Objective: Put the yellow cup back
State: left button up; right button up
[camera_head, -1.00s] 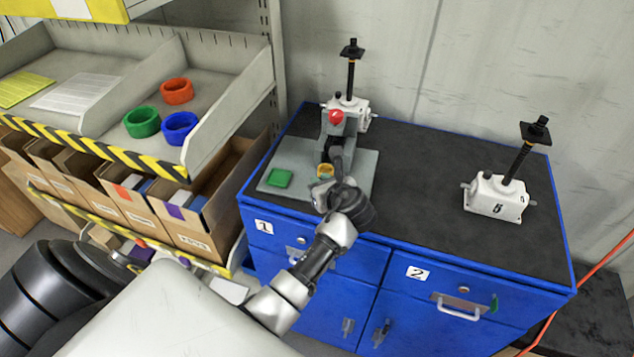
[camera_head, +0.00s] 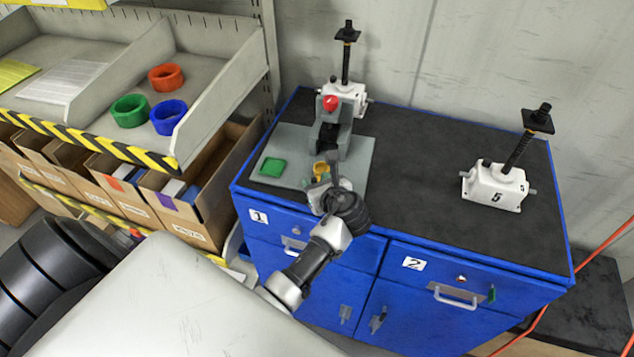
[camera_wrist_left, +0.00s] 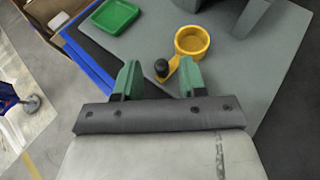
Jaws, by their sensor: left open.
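The yellow cup (camera_wrist_left: 192,42) is a small ring-shaped cup with a handle ending in a black knob. It sits on the grey plate (camera_wrist_left: 125,45) on the blue workbench; in the head view the cup (camera_head: 320,168) is partly hidden by my gripper. My left gripper (camera_wrist_left: 160,80) is open, its green fingers on either side of the black knob in the picture, with nothing clearly held. In the head view my left gripper (camera_head: 322,185) is over the front of the plate. My right gripper is not in view.
A green tray (camera_head: 272,167) lies on the plate's left. A press with a red knob (camera_head: 330,103) stands behind the cup. A white jack marked 5 (camera_head: 495,186) stands at right. Red, green and blue rings (camera_head: 168,117) sit on the shelf at left. The bench middle is clear.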

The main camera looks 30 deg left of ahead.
pick_arm(q)
jog(key=v, duration=1.2)
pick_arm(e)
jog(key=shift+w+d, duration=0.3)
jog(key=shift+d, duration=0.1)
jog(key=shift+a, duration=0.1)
